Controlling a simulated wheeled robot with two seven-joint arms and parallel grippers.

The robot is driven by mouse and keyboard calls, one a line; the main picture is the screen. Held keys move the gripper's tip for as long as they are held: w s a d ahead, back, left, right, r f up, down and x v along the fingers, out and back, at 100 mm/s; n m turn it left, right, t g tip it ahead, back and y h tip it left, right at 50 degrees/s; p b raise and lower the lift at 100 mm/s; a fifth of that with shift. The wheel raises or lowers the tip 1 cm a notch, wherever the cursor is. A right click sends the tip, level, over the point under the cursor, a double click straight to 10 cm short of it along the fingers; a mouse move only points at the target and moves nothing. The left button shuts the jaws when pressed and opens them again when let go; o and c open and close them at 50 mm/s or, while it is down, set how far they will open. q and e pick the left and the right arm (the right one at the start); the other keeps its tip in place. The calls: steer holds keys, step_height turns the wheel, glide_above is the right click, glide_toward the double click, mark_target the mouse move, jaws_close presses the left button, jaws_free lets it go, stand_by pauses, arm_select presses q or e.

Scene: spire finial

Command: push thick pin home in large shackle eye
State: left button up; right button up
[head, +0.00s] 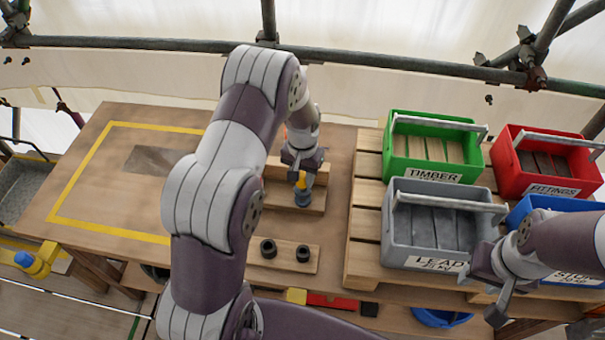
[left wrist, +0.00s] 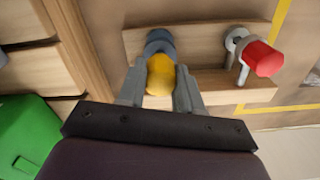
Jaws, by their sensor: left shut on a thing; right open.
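My left gripper (head: 301,172) is shut on the yellow-headed pin (head: 301,181), which I take to be the thick pin. Its round yellow head (left wrist: 160,75) sits between the fingers in the left wrist view. A blue-grey shackle piece (head: 303,198) is directly below the pin on a wooden block (head: 318,203); it also shows in the left wrist view (left wrist: 159,41). How deep the pin sits in the eye is hidden by its head and the fingers. A red-headed pin (left wrist: 263,59) stands by a grey shackle (left wrist: 237,40) beside it. My right gripper (head: 487,292) is open and empty.
A wooden block with two black rings (head: 284,253) lies in front. Green (head: 388,160), grey (head: 400,228), red (head: 510,176) and blue crates stand on a pallet at the right. The table's left part, marked by yellow tape (head: 85,177), is mostly clear.

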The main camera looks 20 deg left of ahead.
arm_select(q)
steer(key=shift+f+b, duration=0.75)
steer(key=shift+f, duration=0.45)
steer(key=o, duration=1.2)
steer(key=shift+c, duration=0.2)
steer(key=shift+r, duration=0.15)
step_height(320, 180, up, 12)
steer(key=b, duration=0.1)
steer(key=shift+r+b, duration=0.25)
steer(key=shift+b, duration=0.05)
steer(key=shift+w+f, duration=0.15)
steer(key=shift+f, duration=0.1)
steer(key=s+d, duration=0.2)
steer(key=s, duration=0.7)
steer(key=s+d+t, duration=0.1)
steer(key=s+d, duration=0.1)
steer(key=s, duration=0.7)
steer(key=shift+d+r, duration=0.3)
steer(key=shift+r, duration=0.1)
